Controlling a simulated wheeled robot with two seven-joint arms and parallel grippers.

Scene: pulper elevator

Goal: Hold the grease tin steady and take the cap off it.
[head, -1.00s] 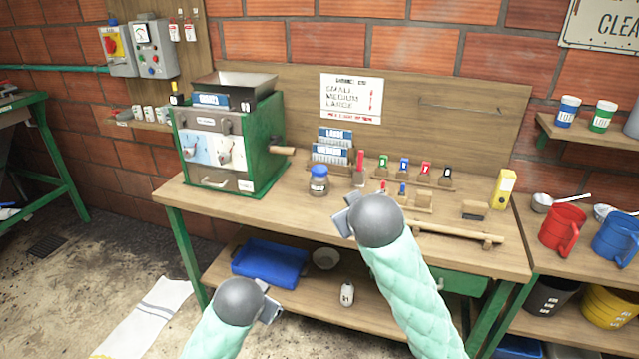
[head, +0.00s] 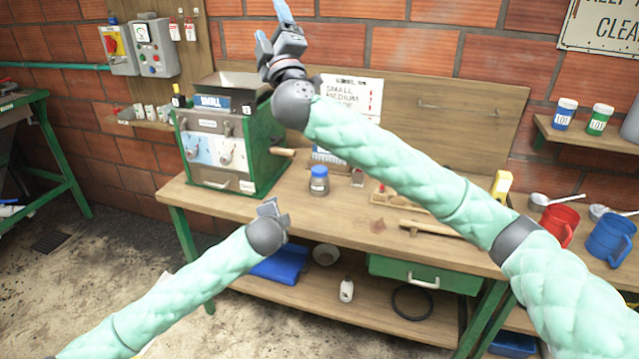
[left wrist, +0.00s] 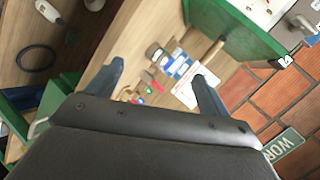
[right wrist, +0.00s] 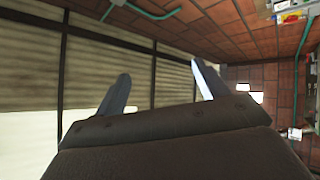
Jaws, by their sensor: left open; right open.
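A small jar-like tin (head: 319,186) with a blue cap (head: 319,171) stands upright on the wooden workbench, right of the green machine; I take it for the grease tin. The cap sits on it. My left gripper (head: 271,208) is open and empty at the bench's front edge, left of and nearer than the tin. In the left wrist view its fingers (left wrist: 158,78) are apart, with bench items beyond them. My right gripper (head: 270,28) is open and empty, raised high before the brick wall; its fingers (right wrist: 165,90) are apart in the right wrist view, far from the tin.
The green machine (head: 265,150) stands left of the tin. My right arm crosses over the bench and hides part of the small items there. A wooden bar (head: 428,230) lies near the front edge. Red (head: 558,224) and blue (head: 612,236) jugs stand at right. A green drawer (head: 425,275) hangs below.

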